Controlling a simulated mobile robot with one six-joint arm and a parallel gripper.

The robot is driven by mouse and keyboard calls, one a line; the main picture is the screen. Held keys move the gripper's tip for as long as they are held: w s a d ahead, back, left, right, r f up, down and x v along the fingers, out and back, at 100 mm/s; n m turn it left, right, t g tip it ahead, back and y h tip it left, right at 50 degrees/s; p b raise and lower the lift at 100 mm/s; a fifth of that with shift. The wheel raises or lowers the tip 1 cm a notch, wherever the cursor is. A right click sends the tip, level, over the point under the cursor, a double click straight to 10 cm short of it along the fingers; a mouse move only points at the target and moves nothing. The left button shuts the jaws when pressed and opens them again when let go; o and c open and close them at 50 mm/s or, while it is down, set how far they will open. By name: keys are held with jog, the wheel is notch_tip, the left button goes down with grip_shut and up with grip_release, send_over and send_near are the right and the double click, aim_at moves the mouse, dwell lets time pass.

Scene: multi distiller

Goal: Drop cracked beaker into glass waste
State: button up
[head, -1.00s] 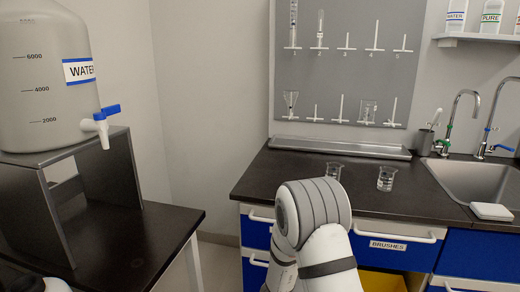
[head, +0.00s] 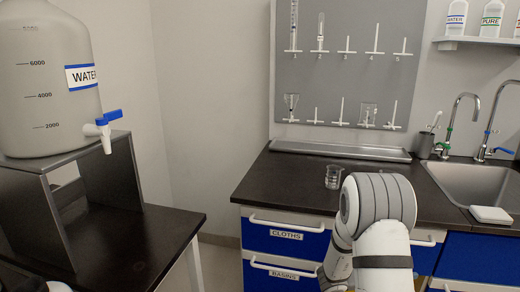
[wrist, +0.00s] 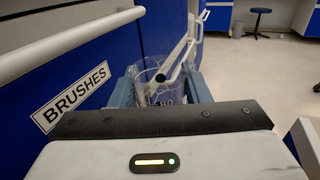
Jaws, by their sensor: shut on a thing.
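My gripper (wrist: 162,92) shows in the wrist view with its two blue-grey fingers on either side of a clear glass beaker (wrist: 162,76). The gripper is beside the blue drawer front labelled BRUSHES (wrist: 72,96), below a white bar handle. In the head view my arm hides the gripper and the held beaker. Another clear beaker (head: 333,177) stands upright on the dark counter (head: 285,177). No glass waste container can be made out now.
A sink (head: 470,185) is at the right of the counter. A water tank (head: 50,85) stands on a rack on the left table (head: 130,245). Drawer handles (head: 290,225) stick out from the blue fronts. Open floor (wrist: 250,70) shows in the wrist view.

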jog(key=shift+f, duration=0.95)
jog(key=o, duration=1.1)
jog(key=shift+c, duration=0.2)
jog(key=a, duration=0.7)
jog(key=shift+s+a, duration=0.4)
jog(key=shift+s, duration=0.05)
